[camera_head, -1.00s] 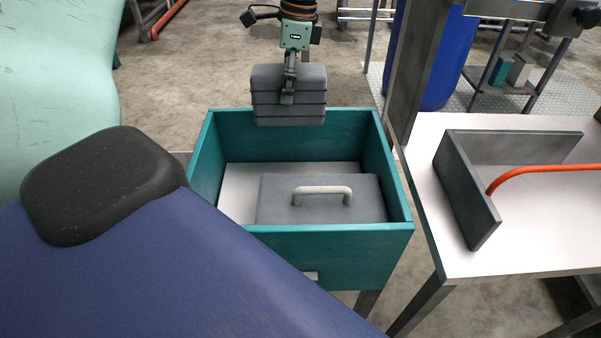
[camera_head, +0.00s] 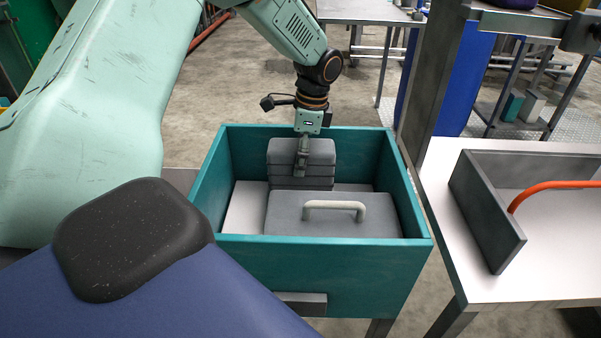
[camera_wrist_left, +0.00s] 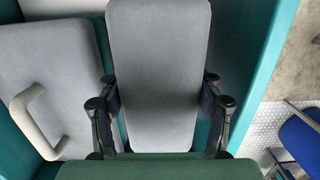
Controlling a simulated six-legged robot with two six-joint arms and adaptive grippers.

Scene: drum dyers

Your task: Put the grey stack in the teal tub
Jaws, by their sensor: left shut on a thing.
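The grey stack (camera_head: 318,160) is several layers of grey blocks, held level by my left gripper (camera_head: 301,170). It is inside the teal tub (camera_head: 330,272), toward the back wall, below the rim. I cannot tell whether its underside touches the tub floor. In the left wrist view the top of the grey stack (camera_wrist_left: 158,75) lies between the two fingers of my left gripper (camera_wrist_left: 160,105), which press on its sides. My right gripper does not show.
A grey block with a pale handle (camera_head: 333,212) lies in the front of the tub, close to the stack. White floor (camera_head: 247,208) shows at the tub's left. A white table (camera_head: 455,230) with a grey open-sided tray (camera_head: 487,215) and an orange handle (camera_head: 550,188) stands at right.

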